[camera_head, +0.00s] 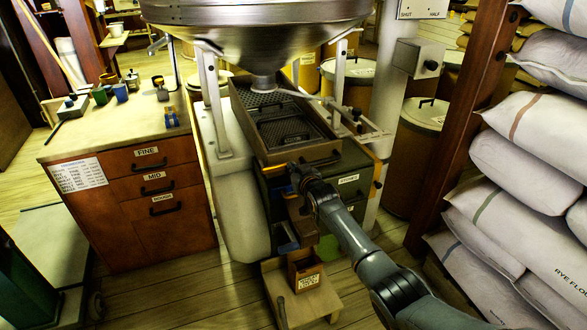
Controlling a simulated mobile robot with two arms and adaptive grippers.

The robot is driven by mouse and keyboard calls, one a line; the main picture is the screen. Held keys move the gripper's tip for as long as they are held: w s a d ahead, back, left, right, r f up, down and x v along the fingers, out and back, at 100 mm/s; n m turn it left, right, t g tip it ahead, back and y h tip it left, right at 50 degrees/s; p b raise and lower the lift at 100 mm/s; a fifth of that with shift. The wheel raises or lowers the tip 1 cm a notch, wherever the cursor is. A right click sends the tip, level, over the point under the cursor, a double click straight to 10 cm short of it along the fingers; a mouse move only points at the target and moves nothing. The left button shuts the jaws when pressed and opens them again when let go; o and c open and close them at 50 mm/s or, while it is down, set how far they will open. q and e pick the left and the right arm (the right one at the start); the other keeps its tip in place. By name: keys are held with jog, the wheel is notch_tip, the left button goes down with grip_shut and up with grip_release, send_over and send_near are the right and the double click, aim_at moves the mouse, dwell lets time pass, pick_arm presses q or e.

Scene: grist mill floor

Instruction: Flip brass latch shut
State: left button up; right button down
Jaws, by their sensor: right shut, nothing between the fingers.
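My right arm reaches in from the lower right, and its gripper (290,188) is at the front of the dark green mill cabinet (352,196). The gripper is shut with nothing in it. It is small and partly merges with the parts behind it. A small orange-yellow piece (296,176) shows right by the gripper, and another (377,184) sits at the cabinet's right edge. I cannot tell for sure which is the brass latch, or whether the gripper touches it. My wrist and forearm hide part of the cabinet front. My left gripper is not in view.
A sieve tray (322,158) sits under the steel hopper (262,40). A low wooden stand (318,303) holds a small labelled box (305,276). A drawer bench (115,125) stands left, and stacked flour sacks (520,165) right. Some floor (185,285) is clear.

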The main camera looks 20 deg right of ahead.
jog(key=v, duration=1.2)
dwell(0.6)
jog(key=s+a+f+g, duration=0.3)
jog(key=s+f+g, duration=0.2)
jog(key=s+f, duration=1.05)
jog(key=s+a+f+g, duration=0.2)
jog(key=s+f+g, duration=0.2)
jog(key=s+f, duration=1.15)
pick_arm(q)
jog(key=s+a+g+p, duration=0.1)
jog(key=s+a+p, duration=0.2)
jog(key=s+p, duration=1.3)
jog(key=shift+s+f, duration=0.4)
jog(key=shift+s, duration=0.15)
pick_arm(e)
jog(key=s+f+g, duration=0.2)
jog(key=s+f, duration=0.2)
jog(key=s, duration=1.1)
jog(key=s+d+f+n+g, duration=0.1)
jog(key=s+f+g, duration=0.2)
jog(key=s, duration=1.2)
jog(key=shift+f, duration=0.4)
